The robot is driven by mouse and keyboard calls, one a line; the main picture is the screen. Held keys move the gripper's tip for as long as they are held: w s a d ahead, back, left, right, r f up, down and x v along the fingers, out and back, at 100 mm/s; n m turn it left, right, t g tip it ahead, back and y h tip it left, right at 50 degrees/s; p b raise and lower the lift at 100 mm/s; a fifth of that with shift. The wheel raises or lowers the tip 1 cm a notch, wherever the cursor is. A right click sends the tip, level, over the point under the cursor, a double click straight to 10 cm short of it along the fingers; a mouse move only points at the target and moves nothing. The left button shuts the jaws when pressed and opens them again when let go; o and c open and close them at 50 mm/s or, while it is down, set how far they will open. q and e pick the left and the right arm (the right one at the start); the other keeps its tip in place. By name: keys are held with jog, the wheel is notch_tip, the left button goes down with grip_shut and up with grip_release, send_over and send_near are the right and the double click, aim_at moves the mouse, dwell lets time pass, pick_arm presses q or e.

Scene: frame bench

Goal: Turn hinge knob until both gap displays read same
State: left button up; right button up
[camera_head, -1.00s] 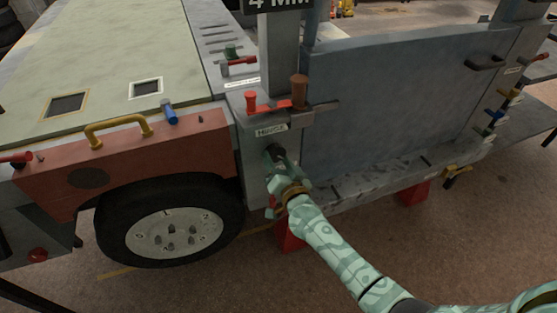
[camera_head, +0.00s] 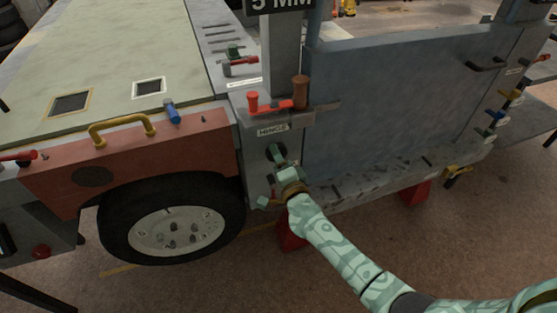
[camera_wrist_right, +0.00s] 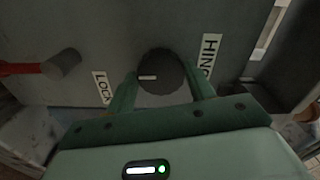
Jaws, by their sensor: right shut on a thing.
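The hinge knob (camera_head: 276,152) is a dark round knob on the grey post, below the white HINGE label (camera_head: 272,130). In the right wrist view the knob (camera_wrist_right: 160,72) has a pale mark on its face, pointing left. My right gripper (camera_head: 283,164) is at the knob; in its wrist view the two green fingers (camera_wrist_right: 162,88) are on either side of it, shut on it. One gap display (camera_head: 280,4) at the top edge reads 5 MM, partly cut off. No second display shows. My left gripper is out of view.
A LOCK label (camera_wrist_right: 102,87) and a red-handled part (camera_wrist_right: 60,66) are beside the knob in the wrist view. A wheel (camera_head: 178,232) and red stand (camera_head: 290,230) are below.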

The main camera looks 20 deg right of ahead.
jog(key=shift+m, duration=0.3)
jog(key=o, duration=1)
jog(key=shift+d, duration=0.1)
jog(key=shift+c, duration=0.2)
jog(key=shift+s, duration=0.1)
jog(key=s+p, duration=0.3)
jog(key=s, duration=1.3)
jog(key=shift+d+p, duration=0.25)
jog(key=shift+p, duration=0.05)
